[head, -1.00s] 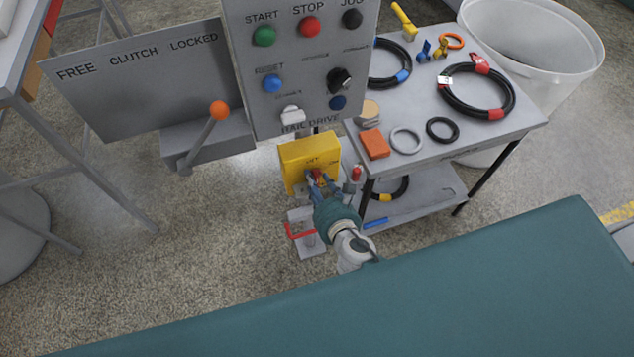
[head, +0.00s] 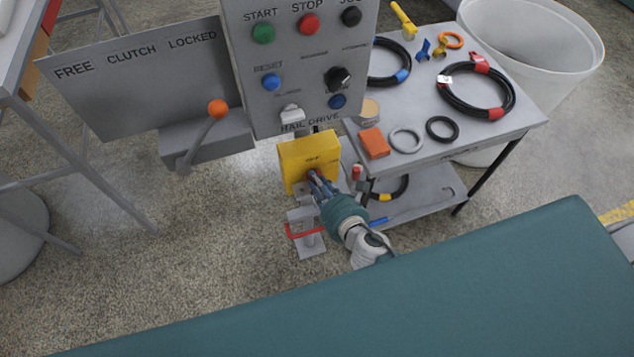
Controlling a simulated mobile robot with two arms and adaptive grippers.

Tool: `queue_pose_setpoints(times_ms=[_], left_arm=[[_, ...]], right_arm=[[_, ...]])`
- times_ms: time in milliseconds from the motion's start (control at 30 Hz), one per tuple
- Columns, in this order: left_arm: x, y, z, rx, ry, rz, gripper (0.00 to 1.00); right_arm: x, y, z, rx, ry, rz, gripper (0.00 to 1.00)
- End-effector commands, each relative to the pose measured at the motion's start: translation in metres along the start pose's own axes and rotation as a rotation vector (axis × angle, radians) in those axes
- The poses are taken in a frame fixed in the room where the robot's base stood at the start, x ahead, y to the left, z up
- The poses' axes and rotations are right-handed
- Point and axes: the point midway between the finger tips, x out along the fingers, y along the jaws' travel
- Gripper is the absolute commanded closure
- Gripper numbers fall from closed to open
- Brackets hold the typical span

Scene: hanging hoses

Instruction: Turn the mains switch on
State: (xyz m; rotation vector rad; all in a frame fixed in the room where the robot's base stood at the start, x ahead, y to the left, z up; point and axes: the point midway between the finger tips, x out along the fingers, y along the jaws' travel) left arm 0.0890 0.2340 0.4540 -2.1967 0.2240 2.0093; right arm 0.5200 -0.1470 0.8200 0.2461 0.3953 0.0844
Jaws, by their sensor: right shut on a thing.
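The mains switch is a yellow box (head: 296,163) below the grey control panel, with small lettering on its front. My right gripper (head: 314,177) reaches its front face from below right. The fingers are shut on the switch's handle, which they almost fully hide, so I cannot tell which way it points. My left gripper is not in view.
The grey control panel (head: 292,60) with several buttons stands just above the yellow box. A clutch lever with an orange knob (head: 218,108) is to its left. A cart (head: 520,122) with hoses stands close on the right. A red bar (head: 306,232) lies below.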

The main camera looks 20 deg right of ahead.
Motion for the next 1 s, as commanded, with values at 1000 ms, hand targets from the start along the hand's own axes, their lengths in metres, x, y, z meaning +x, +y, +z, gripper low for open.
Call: queue_pose_setpoints(times_ms=[1000], left_arm=[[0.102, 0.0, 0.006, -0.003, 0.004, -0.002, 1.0]], right_arm=[[0.004, -0.021, -0.01, 0.888, -0.001, 0.367, 1.0]])
